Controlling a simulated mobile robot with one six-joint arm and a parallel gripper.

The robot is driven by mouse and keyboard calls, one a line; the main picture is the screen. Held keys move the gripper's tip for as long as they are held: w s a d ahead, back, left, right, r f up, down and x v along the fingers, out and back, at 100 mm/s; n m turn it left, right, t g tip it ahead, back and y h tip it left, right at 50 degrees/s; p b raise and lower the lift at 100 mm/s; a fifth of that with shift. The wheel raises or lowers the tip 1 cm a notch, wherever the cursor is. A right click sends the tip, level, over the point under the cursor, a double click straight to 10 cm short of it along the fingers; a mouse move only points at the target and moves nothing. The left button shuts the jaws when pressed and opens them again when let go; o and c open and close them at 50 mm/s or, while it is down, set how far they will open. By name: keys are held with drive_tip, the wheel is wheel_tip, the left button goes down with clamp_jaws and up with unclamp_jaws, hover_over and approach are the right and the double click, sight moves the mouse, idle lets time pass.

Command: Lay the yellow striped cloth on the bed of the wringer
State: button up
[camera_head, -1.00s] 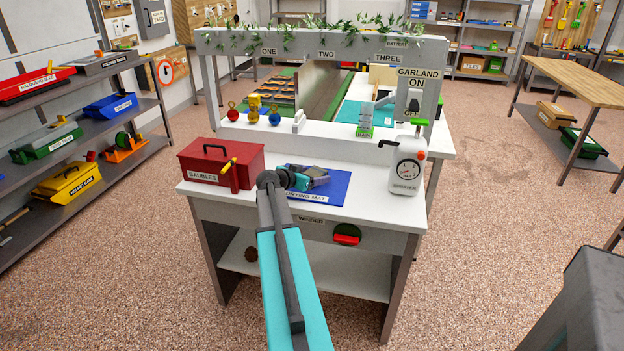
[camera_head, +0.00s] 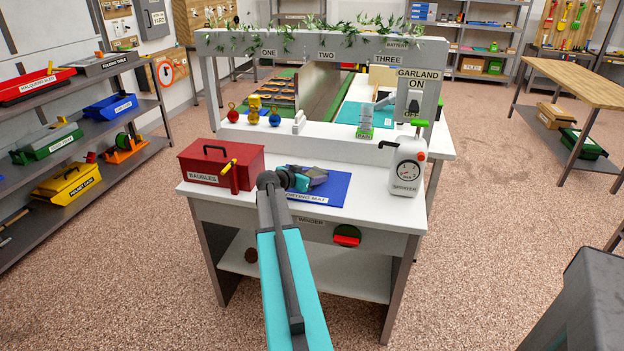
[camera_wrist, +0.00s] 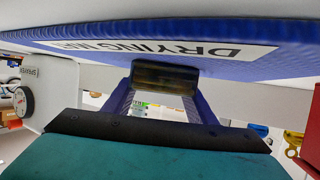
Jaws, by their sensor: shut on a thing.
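My gripper (camera_head: 318,177) is low over the blue drying mat (camera_head: 335,192) on the white bench, in the head view. The wrist view shows its two blue fingers shut on a dark, yellowish-brown banded piece (camera_wrist: 165,76). This looks like the yellow striped cloth in shadow; its full shape is hidden. The mat also fills the top of the wrist view (camera_wrist: 100,36), close to the held piece; I cannot tell whether they touch. I cannot make out a wringer bed for sure. A round dark fitting with a red handle (camera_head: 346,240) is on the bench front.
A red baubles box (camera_head: 200,172) stands left of the mat. A white sprayer with a gauge (camera_head: 405,172) stands to its right. Behind is a raised white ledge with several baubles and an overhead garland beam (camera_head: 300,42).

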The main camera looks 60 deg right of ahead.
sight(313, 175)
drive_tip(key=shift+r+b, duration=0.35)
drive_tip(key=shift+r, duration=1.05)
drive_tip(key=shift+s+a+r, duration=0.1)
drive_tip(key=shift+a+r, duration=0.05)
drive_tip(key=shift+r, duration=0.15)
drive_tip(key=s+a, duration=0.2)
drive_tip(key=a, duration=0.1)
drive_tip(key=s+a+b, duration=0.1)
drive_tip(key=s+a, duration=0.2)
drive_tip(key=a, duration=0.1)
drive_tip(key=s+a+r+b, duration=0.1)
drive_tip(key=s+a, duration=0.1)
drive_tip(key=a, duration=0.2)
drive_tip(key=shift+s, duration=0.35)
drive_tip(key=shift+w+d+b, duration=0.1)
drive_tip(key=shift+d+b, duration=0.05)
drive_tip(key=shift+b, duration=1.2)
drive_tip(key=shift+b, duration=1.2)
drive_tip(key=s+a+b, duration=0.1)
drive_tip(key=b, duration=0.5)
drive_tip(key=shift+a, duration=0.2)
drive_tip(key=shift+s+a+r+b, duration=0.25)
drive_tip(key=shift+a+b, duration=0.1)
drive_tip(key=shift+b, duration=0.7)
